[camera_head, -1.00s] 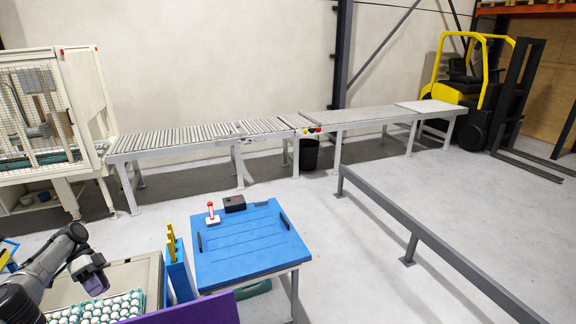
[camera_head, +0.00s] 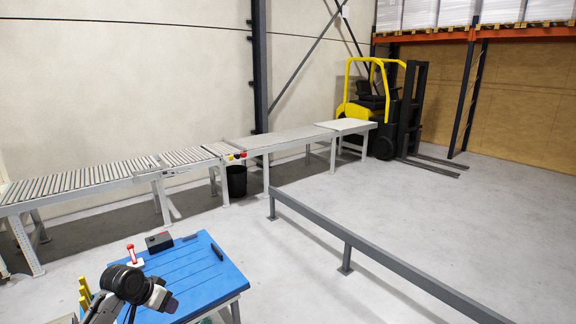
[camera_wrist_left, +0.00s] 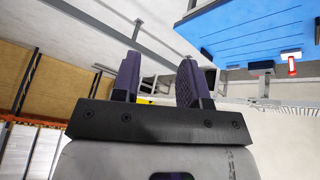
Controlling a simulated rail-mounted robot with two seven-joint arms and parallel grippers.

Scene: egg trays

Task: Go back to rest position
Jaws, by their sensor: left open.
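My left gripper (camera_head: 168,303) is at the bottom left of the head view, in front of the blue table (camera_head: 205,270). In the left wrist view its two dark purple fingers (camera_wrist_left: 158,80) stand apart with nothing between them, so it is open and empty. That view looks out tilted across the hall, with the blue table top (camera_wrist_left: 255,30) at the upper right. My right gripper is in neither view.
A red-handled joystick (camera_head: 131,254) and a black box (camera_head: 159,242) sit on the blue table's far edge. A roller conveyor (camera_head: 90,180) runs along the wall towards a yellow forklift (camera_head: 375,105). A grey rail (camera_head: 345,235) crosses the floor. The floor at right is clear.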

